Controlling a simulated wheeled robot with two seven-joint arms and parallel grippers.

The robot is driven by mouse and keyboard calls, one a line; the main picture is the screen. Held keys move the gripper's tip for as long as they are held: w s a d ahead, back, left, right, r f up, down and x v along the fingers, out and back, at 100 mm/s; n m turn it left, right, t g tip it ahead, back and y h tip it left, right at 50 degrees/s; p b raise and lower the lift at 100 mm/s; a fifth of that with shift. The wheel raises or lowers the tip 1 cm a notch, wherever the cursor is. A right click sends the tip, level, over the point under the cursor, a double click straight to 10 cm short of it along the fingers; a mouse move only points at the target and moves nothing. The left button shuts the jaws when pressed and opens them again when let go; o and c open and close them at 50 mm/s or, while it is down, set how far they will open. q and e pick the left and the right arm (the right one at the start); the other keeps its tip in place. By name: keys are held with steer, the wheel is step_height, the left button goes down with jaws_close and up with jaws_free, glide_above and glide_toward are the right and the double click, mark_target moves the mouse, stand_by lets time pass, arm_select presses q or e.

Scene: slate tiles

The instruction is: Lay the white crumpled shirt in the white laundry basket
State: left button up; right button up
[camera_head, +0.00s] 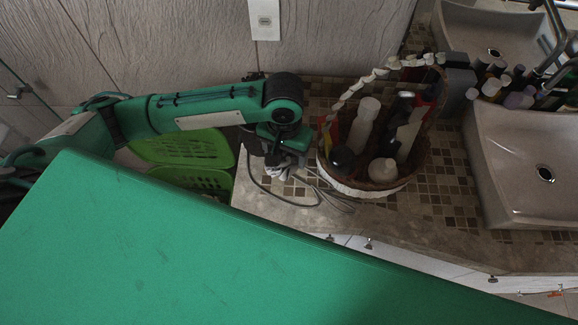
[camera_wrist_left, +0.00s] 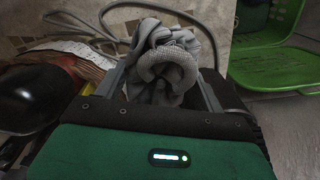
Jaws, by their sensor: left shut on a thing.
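My left gripper (camera_head: 279,163) is over the left end of the counter, pointing down. It is shut on the crumpled shirt (camera_wrist_left: 168,62), which looks light grey and bunched between the two fingers in the left wrist view. In the head view only a small pale part of the shirt (camera_head: 274,173) shows under the gripper. A green slatted plastic basket (camera_head: 184,147) stands on the floor left of the counter, partly hidden by my left arm; its rim also shows in the left wrist view (camera_wrist_left: 281,68). I see no white laundry basket. My right gripper is not in view.
A wicker basket with a white rim (camera_head: 366,190) holds several bottles, close right of my left gripper. A grey cable (camera_head: 318,190) lies on the tiled counter (camera_head: 430,215). Sinks (camera_head: 520,150) and more bottles are farther right. The wall is behind.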

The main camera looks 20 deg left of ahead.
arm_select(q)
step_height(320, 180, down, 5)
steer(key=shift+w+f, duration=0.1)
steer(key=shift+f+p, duration=0.2)
steer(key=shift+p, duration=0.1)
step_height(320, 180, down, 3)
steer(key=shift+f+p, duration=0.2)
steer(key=shift+p, duration=0.1)
steer(key=shift+f, duration=0.5)
steer(key=o, duration=0.9)
steer(key=shift+f, duration=0.1)
steer(key=shift+o, duration=0.4)
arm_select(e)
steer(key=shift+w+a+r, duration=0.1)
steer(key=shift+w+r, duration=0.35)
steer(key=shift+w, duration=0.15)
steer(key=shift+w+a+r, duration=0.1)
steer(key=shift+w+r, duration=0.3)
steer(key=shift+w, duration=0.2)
